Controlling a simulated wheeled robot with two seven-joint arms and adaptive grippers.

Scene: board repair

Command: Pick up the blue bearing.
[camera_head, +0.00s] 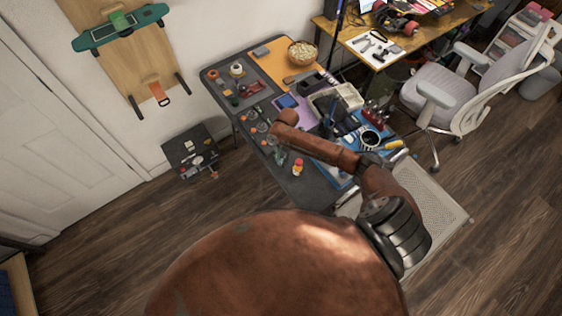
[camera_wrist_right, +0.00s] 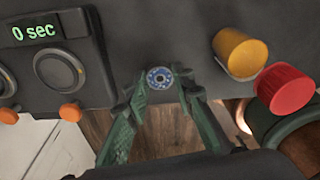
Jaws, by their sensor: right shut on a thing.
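The blue bearing (camera_wrist_right: 159,78) is a small ring with a blue face and a pale centre, seen in the right wrist view. It sits between the green fingertips of my right gripper (camera_wrist_right: 161,84), which are shut on it, at the edge of the dark tabletop. In the head view my right gripper (camera_head: 280,157) is small and dark green, over the near left part of the workbench (camera_head: 308,192). The bearing is too small to make out there. My left gripper is not in view.
A dark device with dials and a "0 sec" display (camera_wrist_right: 43,32) is left of the gripper. A yellow cap (camera_wrist_right: 240,52) and a red cap (camera_wrist_right: 284,88) are close on its right. The bench's near corner is clear. A grey chair (camera_head: 462,95) stands to the right.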

